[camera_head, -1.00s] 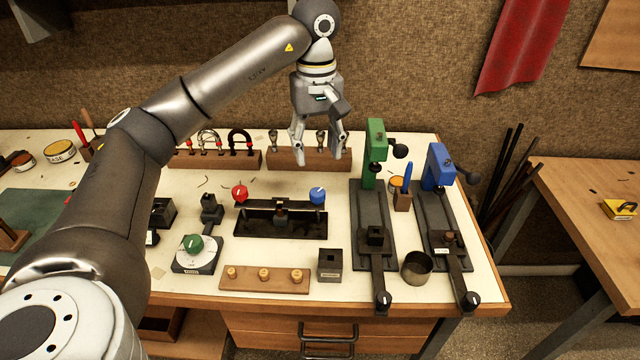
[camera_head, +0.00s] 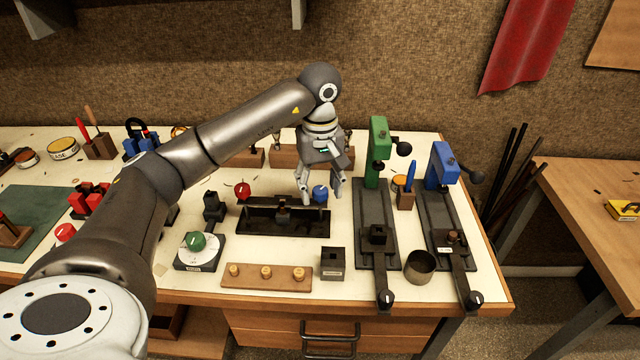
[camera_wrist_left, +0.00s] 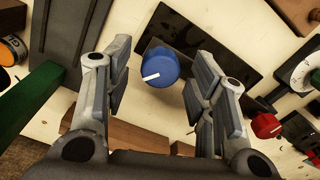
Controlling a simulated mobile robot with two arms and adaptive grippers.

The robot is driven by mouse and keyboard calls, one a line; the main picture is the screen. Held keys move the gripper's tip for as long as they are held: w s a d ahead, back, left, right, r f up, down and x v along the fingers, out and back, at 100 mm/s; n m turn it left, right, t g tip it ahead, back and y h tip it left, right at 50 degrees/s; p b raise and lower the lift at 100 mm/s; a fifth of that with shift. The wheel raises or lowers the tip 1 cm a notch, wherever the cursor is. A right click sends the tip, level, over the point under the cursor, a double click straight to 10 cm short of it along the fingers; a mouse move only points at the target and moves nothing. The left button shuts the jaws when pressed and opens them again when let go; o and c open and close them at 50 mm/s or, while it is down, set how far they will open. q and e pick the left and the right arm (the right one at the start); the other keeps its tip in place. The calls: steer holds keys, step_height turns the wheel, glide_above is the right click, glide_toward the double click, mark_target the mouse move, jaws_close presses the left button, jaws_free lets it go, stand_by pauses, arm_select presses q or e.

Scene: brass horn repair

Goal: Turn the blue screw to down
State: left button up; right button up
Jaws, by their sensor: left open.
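The blue screw (camera_head: 320,193) is a round knob with a white pointer line, at the right end of a black fixture (camera_head: 262,224). My left gripper (camera_head: 320,196) is open, pointing down right at the screw. In the left wrist view the blue screw (camera_wrist_left: 160,68) sits between and beyond the two open fingers (camera_wrist_left: 158,95), with space on both sides. There its white line points to the picture's left and slightly down. In the head view the fingers flank the knob, and its line is too small to read surely. My right gripper is not in view.
A red knob (camera_head: 242,190) is at the fixture's left end. A green press (camera_head: 378,150) stands close on the right, with a blue press (camera_head: 442,165) beyond. A green dial (camera_head: 195,241), a wooden peg strip (camera_head: 266,276) and a small black box (camera_head: 333,264) lie in front.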

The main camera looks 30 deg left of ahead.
arm_select(q)
steer(key=shift+c, duration=0.4)
steer(key=c, duration=0.9)
steer(key=shift+n, duration=0.3)
